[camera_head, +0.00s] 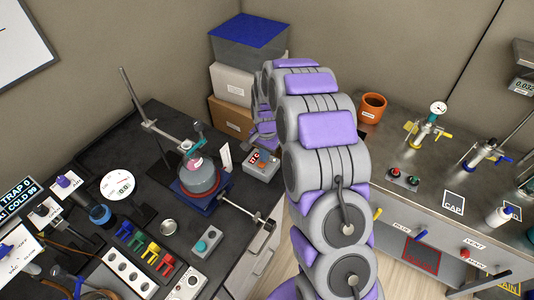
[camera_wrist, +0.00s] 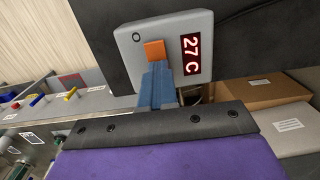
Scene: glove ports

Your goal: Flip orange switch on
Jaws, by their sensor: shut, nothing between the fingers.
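The orange switch (camera_wrist: 154,50) sits on the face of a grey controller box (camera_wrist: 196,62) with a red display (camera_wrist: 191,54) reading 27 C. A small circle mark is printed left of the switch. My gripper (camera_wrist: 156,68) has its blue fingers shut together and empty. The fingertips are right at the near edge of the orange switch and overlap it in the wrist view; I cannot tell whether they touch. In the head view the controller box (camera_head: 262,168) stands on the dark bench, right of the round flask, with my arm reaching over and partly hiding my gripper.
The flask (camera_head: 202,176) on its blue-and-red stand is close left of the box. Stacked cartons (camera_head: 231,82) stand behind it. A metal bench (camera_head: 403,160) with valves and an orange pot (camera_head: 372,107) is at the right. Colored levers and a teal button box fill the near left bench.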

